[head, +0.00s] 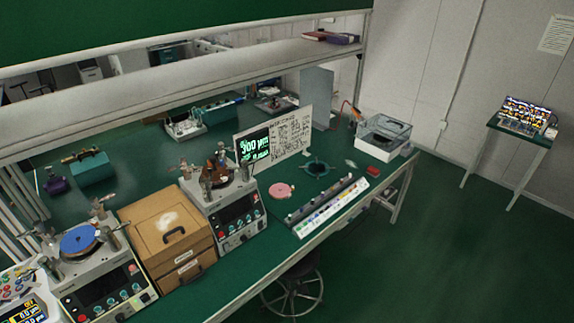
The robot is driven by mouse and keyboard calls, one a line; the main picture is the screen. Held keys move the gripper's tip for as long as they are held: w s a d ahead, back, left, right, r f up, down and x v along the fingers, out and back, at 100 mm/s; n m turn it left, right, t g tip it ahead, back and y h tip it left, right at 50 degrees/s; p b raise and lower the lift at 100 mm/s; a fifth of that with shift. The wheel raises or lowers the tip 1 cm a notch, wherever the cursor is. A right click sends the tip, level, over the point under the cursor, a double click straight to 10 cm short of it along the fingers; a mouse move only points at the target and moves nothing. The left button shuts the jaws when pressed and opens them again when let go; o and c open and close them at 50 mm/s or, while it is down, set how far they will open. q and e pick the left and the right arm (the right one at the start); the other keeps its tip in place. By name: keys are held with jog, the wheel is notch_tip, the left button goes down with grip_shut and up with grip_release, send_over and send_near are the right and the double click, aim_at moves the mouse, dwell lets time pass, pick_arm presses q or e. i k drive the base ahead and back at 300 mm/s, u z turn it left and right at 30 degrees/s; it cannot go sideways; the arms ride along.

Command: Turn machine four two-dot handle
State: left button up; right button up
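Two grey lapping machines stand on the green bench. The nearer-left machine (105,288) has a blue disc (79,240) on top, and the middle machine (238,222) has a brown disc (218,166). Each has a dark front panel and several upright metal parts around its disc. Part of another device (22,302) with a lit display shows in the bottom left corner. I cannot make out machine numbers or dot marks, so I cannot tell which is machine four or which handle has two dots. Neither of my grippers is in view.
A wooden box (166,228) with handles fills the gap between the machines. A sign board (290,138), pink disc (281,191), long strip rack (327,205) and clear-lidded box (384,136) lie to the right. A stool (293,289) stands below the bench edge.

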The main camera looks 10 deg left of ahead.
aim_at(245, 163)
jog(key=z, duration=0.15)
jog(key=i, duration=1.35)
jog(key=u, duration=0.7)
